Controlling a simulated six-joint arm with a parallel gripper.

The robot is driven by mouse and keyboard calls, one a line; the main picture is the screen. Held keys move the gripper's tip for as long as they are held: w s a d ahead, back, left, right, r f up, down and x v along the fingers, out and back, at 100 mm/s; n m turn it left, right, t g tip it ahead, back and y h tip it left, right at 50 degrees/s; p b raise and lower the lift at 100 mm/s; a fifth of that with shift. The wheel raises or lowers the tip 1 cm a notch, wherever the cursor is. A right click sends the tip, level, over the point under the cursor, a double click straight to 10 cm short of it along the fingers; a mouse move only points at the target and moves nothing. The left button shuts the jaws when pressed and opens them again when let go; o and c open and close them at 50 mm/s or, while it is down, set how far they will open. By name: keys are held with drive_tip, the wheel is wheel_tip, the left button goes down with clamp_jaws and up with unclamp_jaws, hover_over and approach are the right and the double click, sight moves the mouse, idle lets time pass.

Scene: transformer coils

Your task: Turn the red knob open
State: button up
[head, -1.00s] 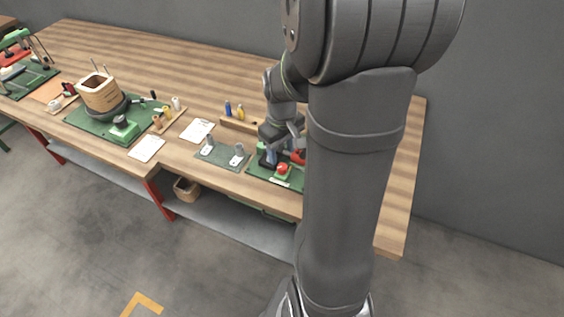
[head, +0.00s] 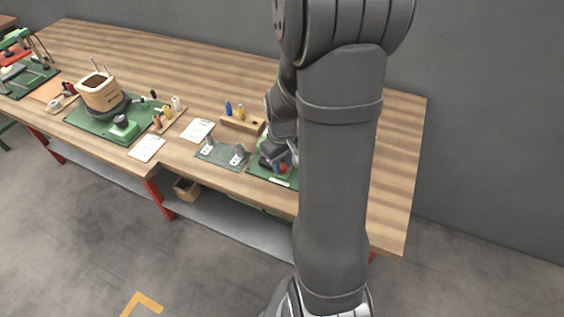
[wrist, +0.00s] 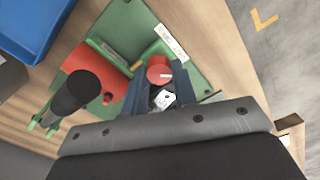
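The red knob (wrist: 159,70) sits on a green board (wrist: 190,75); a pale mark shows on its face in the wrist view. In the head view the knob (head: 283,168) is partly hidden by my gripper (head: 272,163). In the wrist view the two dark fingers of my gripper (wrist: 159,80) stand apart, one on each side of the knob. I see a small gap beside the knob, but cannot tell how deep the fingers reach around it.
A red block (wrist: 98,68) with a black handle (wrist: 76,92) stands on the board beside the knob. A blue bin (wrist: 25,25) is at the wrist view's upper left. A grey-green plate with two metal fixtures (head: 222,156) and a wooden holder (head: 243,124) lie left of my gripper.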

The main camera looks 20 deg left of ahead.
drive_tip(key=shift+n, duration=0.3)
drive_tip(key=n, duration=0.3)
drive_tip(key=shift+n, duration=0.3)
drive_tip(key=n, duration=0.8)
drive_tip(key=shift+s+n, duration=0.1)
drive_tip(key=shift+n, duration=2)
drive_tip(key=o, duration=1)
drive_tip(key=shift+r, duration=0.15)
